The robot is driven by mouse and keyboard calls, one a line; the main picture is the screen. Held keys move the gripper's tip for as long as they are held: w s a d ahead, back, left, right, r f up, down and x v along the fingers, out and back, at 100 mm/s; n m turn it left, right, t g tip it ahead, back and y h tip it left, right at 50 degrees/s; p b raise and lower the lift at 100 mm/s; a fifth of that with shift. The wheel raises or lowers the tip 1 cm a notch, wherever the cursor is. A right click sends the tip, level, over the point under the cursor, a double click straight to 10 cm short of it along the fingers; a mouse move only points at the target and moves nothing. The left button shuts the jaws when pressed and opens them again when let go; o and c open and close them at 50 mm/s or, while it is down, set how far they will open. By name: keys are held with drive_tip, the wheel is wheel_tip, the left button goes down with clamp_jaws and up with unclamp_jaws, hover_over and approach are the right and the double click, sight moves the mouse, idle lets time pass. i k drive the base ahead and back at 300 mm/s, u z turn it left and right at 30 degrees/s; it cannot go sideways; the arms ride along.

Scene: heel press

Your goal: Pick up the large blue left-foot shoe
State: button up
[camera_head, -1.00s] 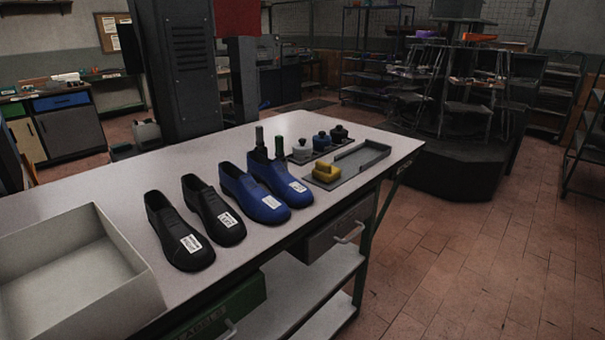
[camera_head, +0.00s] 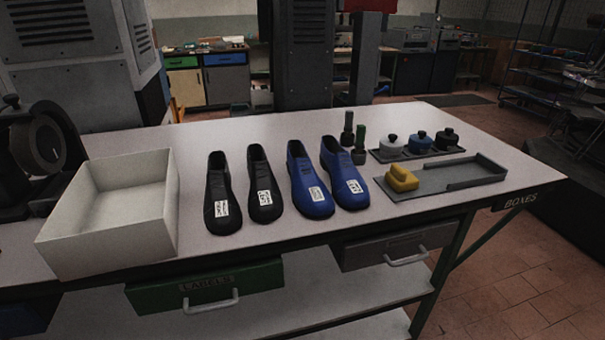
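Two blue shoes stand side by side on the white table (camera_head: 290,235), toes toward me. The left one of the pair (camera_head: 309,183) and the right one (camera_head: 344,176) each carry a white label on the toe. The print is too small to read, so I cannot tell size or which is the left-foot shoe. Two black shoes, one on the outer left (camera_head: 222,190) and one nearer the blue pair (camera_head: 262,185), stand to their left, also labelled. My gripper is not in view.
A white open box (camera_head: 108,213) stands at the table's left. At right are a grey tray (camera_head: 455,179) with a yellow block (camera_head: 401,179), a rack of lidded pots (camera_head: 420,142) and two dark green cylinders (camera_head: 359,148). A labels drawer (camera_head: 205,287) hangs below. The table front is clear.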

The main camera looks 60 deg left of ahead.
sight(350, 191)
drive_tip(key=u, duration=0.9)
drive_tip(key=i, duration=0.8)
drive_tip(key=u, duration=0.85)
